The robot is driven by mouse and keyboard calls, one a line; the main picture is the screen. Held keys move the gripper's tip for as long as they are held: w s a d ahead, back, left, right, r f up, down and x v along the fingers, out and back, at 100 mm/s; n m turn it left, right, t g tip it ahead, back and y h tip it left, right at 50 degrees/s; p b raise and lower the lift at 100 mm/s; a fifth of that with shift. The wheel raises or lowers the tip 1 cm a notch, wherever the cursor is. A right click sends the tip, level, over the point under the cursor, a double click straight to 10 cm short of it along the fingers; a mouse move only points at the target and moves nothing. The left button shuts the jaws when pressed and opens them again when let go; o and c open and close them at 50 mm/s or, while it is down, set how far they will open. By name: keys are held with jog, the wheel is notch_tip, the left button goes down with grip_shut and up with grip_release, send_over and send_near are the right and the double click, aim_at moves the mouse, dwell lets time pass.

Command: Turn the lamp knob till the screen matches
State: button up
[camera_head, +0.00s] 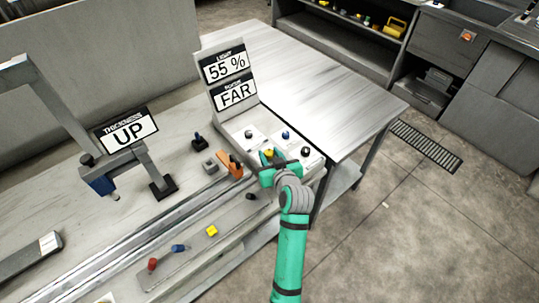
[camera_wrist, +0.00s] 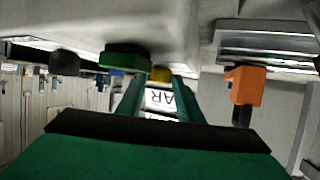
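The upright screen panel (camera_head: 230,78) reads "LIGHT 55 %" above and "FAR" below; the lower heading is too small to read. Its sloped base carries a grey knob (camera_head: 248,134), a blue knob (camera_head: 285,134), a yellow knob (camera_head: 268,153) and a black knob (camera_head: 305,151). I cannot tell from labels which is the lamp knob. My gripper (camera_head: 267,160) is at the front of this base, by the yellow knob. In the wrist view, the fingers stand apart and the yellow knob (camera_wrist: 160,74) shows between their tips. Contact is unclear.
An orange part (camera_head: 235,166) stands left of my gripper and shows close by in the wrist view (camera_wrist: 249,86). A "THICKNESS UP" sign (camera_head: 127,130) and a grey frame stand left. The metal table (camera_head: 330,85) behind right is clear.

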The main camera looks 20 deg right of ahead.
jog(key=shift+d, duration=0.1)
jog(key=c, duration=0.5)
jog(key=shift+a, duration=0.3)
jog(key=shift+c, duration=0.4)
jog(key=shift+m+h, duration=0.6)
jog(key=shift+h, duration=0.1)
jog(key=shift+s+d+m+g+h, duration=0.2)
jog(key=shift+m+g+h, duration=0.1)
jog(key=shift+m+h, duration=0.45)
jog(key=o, duration=1)
jog(key=shift+o, duration=0.3)
jog(key=shift+a, duration=0.1)
jog(key=shift+w, duration=0.15)
